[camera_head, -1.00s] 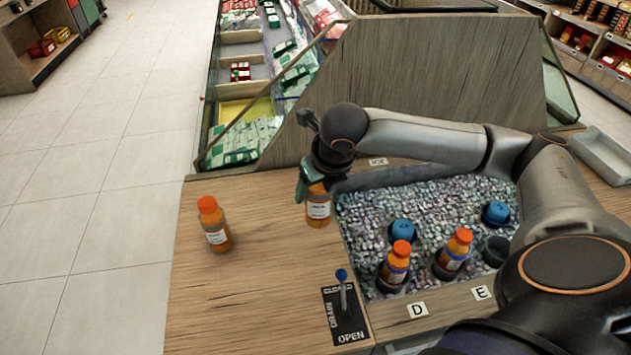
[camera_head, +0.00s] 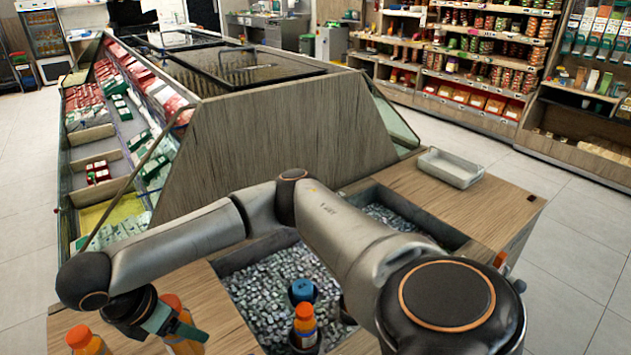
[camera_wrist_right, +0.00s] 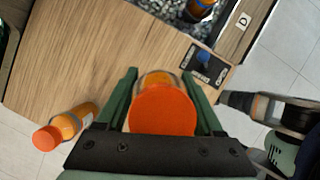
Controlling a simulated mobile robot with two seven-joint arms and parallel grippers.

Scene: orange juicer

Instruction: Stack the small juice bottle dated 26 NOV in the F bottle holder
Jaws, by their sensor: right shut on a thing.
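My right gripper (camera_head: 172,326) is shut on a small orange juice bottle (camera_head: 184,347) with an orange cap, at the lower left of the head view. In the right wrist view, the cap (camera_wrist_right: 162,111) sits between the green fingers. I cannot read the bottle's date. A second orange-capped juice bottle (camera_head: 88,342) stands to its left; it shows at the lower left of the wrist view (camera_wrist_right: 68,125). The F holder and its label are not visible; my arm covers part of the holder area. My left gripper is not in view.
A grey tray (camera_head: 450,168) sits on the counter at the right.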

